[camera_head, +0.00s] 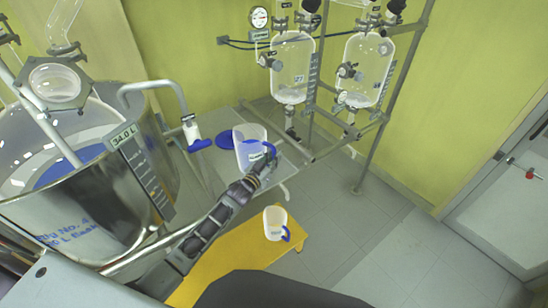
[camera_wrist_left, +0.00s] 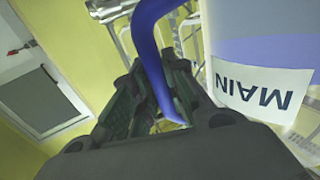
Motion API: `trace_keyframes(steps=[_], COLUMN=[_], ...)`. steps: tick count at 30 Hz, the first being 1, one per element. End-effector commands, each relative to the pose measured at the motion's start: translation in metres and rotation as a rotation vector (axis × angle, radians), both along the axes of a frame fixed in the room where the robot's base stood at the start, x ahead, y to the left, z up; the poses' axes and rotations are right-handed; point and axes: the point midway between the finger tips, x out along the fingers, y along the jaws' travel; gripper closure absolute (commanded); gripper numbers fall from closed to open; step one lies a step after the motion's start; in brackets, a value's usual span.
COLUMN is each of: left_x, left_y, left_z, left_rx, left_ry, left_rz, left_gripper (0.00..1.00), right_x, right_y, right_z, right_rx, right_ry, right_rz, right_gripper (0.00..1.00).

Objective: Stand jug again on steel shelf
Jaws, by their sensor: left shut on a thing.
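A clear jug (camera_head: 247,148) with a blue handle is at the steel shelf (camera_head: 207,172), upright or nearly so. I cannot tell whether its base touches the shelf. My left gripper (camera_head: 266,160) is shut on its handle from the near right side. In the left wrist view the blue handle (camera_wrist_left: 148,50) runs down between the fingers (camera_wrist_left: 165,108). The jug's wall there bears a white label (camera_wrist_left: 262,88) reading MAIN. My right gripper is not in view.
A blue disc (camera_head: 227,141) lies on the shelf left of the jug. A second jug (camera_head: 274,222) with a blue handle stands on a yellow bench (camera_head: 235,262). A large steel vessel (camera_head: 130,190) is at left; glass reactors (camera_head: 292,68) hang on a pipe frame behind.

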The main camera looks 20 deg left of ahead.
Motion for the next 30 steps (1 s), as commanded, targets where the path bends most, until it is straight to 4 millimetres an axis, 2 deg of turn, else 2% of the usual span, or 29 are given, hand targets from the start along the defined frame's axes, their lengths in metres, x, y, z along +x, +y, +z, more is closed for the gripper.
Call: trace_keyframes(steps=[3,4,9,22,30], left_x=[0.001,0.000,0.000,0.000,-0.014], left_y=[0.000,0.000,0.000,0.000,0.004], left_z=[0.004,-0.002,-0.001,0.001,-0.001], left_rx=[0.002,0.000,0.000,0.000,0.000], left_ry=[-0.012,0.000,0.000,0.001,0.001], left_rz=[-0.001,0.000,0.000,0.000,0.001], left_gripper=[1.00,0.83,0.64,0.64,0.64], right_x=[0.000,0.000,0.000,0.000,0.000], right_y=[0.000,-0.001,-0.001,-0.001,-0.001], right_z=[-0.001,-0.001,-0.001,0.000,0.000], right_rx=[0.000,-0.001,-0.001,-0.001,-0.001], right_ry=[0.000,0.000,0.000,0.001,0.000], right_rz=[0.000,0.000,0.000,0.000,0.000], right_gripper=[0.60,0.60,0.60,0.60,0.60])
